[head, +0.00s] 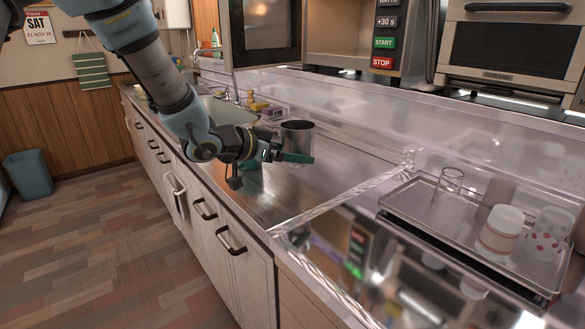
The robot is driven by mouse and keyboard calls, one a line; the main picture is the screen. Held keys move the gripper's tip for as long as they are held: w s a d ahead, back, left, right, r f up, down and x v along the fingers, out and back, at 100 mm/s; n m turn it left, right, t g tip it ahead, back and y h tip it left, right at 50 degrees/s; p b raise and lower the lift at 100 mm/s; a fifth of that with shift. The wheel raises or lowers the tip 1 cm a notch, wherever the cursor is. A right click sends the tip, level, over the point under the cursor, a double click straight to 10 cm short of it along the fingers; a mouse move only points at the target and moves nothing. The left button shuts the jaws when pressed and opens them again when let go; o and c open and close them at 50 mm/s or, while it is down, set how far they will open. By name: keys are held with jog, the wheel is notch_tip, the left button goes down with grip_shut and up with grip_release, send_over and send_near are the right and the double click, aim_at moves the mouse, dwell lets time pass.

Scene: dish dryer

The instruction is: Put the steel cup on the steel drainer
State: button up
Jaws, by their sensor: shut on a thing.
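I cannot tell whether the cup's base touches the counter. The steel drainer (400,205) looks like the shallow metal tray at the right, on the dark glossy surface. A clear glass, a white cup with bands and a dotted glass stand on it. The gripper and cup are well to its left.
A clear, glass-like ledge (345,195) crosses the counter between cup and tray. A clear panel (400,122) runs along the back. The sink (228,110) with a tap and sponges lies behind the gripper. An oven (510,50) stands at the back right. The near counter (290,190) is bare.

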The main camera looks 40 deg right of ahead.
aim_at(292, 194)
notch_tip(292, 194, down, 8)
jog(key=shift+f, duration=0.15)
dwell(0.3)
jog(key=o, duration=1.1)
jog(key=shift+f, duration=0.15)
jog(key=shift+o, duration=0.2)
